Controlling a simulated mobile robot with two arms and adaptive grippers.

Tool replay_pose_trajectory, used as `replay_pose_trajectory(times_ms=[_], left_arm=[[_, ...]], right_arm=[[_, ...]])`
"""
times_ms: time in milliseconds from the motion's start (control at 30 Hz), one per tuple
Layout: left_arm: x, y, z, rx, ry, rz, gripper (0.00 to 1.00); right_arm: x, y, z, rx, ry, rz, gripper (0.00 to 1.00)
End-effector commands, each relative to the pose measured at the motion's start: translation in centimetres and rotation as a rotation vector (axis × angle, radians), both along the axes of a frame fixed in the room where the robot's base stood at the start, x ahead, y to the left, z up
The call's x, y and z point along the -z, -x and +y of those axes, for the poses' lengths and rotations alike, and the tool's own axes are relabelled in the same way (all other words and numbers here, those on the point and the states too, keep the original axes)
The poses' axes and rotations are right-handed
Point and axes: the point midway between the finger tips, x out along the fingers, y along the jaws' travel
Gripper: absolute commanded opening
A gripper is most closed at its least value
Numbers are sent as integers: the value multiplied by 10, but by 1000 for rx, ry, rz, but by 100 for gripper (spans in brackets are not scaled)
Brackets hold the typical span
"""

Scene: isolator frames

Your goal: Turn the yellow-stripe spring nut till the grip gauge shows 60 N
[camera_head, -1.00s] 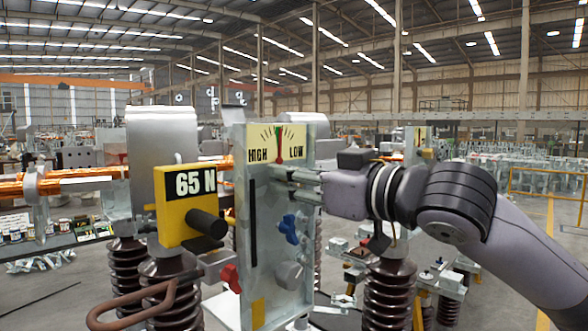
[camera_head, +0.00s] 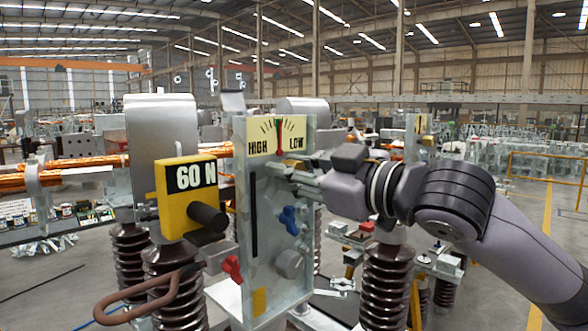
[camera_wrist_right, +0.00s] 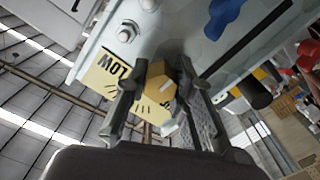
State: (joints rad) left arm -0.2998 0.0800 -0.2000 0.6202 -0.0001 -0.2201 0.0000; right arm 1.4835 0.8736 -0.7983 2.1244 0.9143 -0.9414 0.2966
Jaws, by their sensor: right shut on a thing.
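The yellow grip gauge (camera_head: 182,208) stands beside the metal plate and its display reads 60 N. The plate (camera_head: 262,225) has a HIGH–LOW dial (camera_head: 278,136) on top, its needle near upright at the green mark. My right gripper (camera_head: 296,173) is at the plate's upper right edge, below the dial. In the right wrist view its fingers are shut around a tan hexagonal nut (camera_wrist_right: 157,82) with a pale mark. The nut is hidden in the head view, and I cannot make out a yellow stripe on it. My left gripper is not in view.
A brown looped handle (camera_head: 140,305) is at lower left. Ribbed brown insulators (camera_head: 388,290) stand on both sides.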

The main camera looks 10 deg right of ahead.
Motion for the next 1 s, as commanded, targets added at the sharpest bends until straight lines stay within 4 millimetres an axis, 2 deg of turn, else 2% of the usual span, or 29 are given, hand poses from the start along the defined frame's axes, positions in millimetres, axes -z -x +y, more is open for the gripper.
replay_pose_trajectory(times_ms=[100, 133, 400, 767, 867, 1000], left_arm=[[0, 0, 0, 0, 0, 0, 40], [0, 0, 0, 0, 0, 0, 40], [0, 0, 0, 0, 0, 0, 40], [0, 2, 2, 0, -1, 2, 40], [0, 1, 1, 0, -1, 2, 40], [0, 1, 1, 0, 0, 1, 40]], right_arm=[[-2, 0, 0, 0, -2, -5, 0], [-2, 0, 0, 0, -3, -5, 25], [-1, 0, 0, 0, -2, -1, 43], [-1, 3, -2, 0, -2, 0, 43], [0, 11, -9, 1, -2, -1, 43], [0, 34, -25, 4, -1, -2, 43]])
